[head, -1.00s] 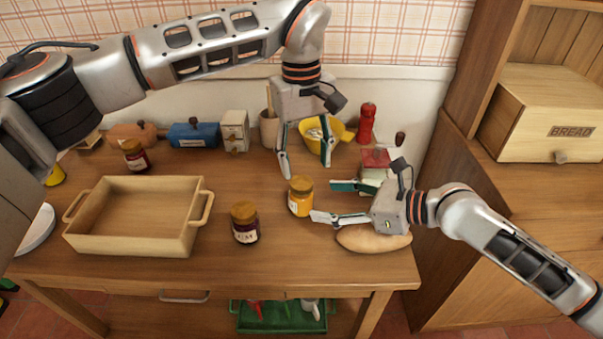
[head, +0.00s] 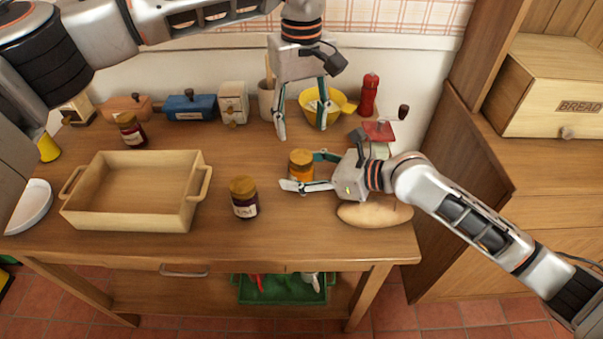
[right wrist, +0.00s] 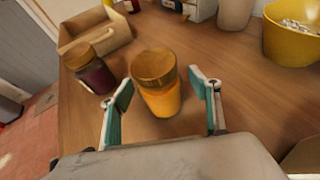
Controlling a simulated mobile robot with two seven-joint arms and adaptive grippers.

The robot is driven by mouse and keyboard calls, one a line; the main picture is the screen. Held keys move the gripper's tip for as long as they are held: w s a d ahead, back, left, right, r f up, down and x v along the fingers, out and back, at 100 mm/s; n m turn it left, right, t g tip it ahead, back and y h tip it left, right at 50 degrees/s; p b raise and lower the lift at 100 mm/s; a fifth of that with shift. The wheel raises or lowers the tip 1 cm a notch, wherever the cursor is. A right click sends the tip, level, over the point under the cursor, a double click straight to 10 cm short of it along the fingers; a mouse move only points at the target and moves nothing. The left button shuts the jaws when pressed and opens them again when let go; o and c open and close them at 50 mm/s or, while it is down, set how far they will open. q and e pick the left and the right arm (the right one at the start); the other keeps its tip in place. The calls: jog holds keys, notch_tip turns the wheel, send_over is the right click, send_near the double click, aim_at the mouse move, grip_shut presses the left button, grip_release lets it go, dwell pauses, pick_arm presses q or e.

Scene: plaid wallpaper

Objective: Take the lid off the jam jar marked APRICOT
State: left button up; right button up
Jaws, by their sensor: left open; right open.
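An orange jam jar with a brown lid (head: 301,165) stands upright on the table. In the right wrist view the jar (right wrist: 157,95) has its lid on, and no label can be read. My right gripper (head: 305,171) is open, with its fingers on either side of this jar; I cannot tell whether they touch it. My left gripper (head: 301,132) is open and empty, pointing down behind the jar. A dark jam jar (head: 243,198) with a brown lid stands to the left; its label is too small to read. Another dark jar (head: 131,131) stands at the back left.
A wooden tray (head: 150,219) stands on the left of the table. A yellow bowl (head: 342,105) and a red pepper mill (head: 369,94) stand at the back. A bread loaf (head: 375,214) lies below my right gripper. The front table edge is clear.

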aim_at(302, 156)
grip_shut()
pick_arm(q)
jog(key=n, duration=0.4)
jog(key=shift+f+n, duration=0.1)
jog(key=shift+n, duration=0.2)
jog(key=shift+f, duration=3.9)
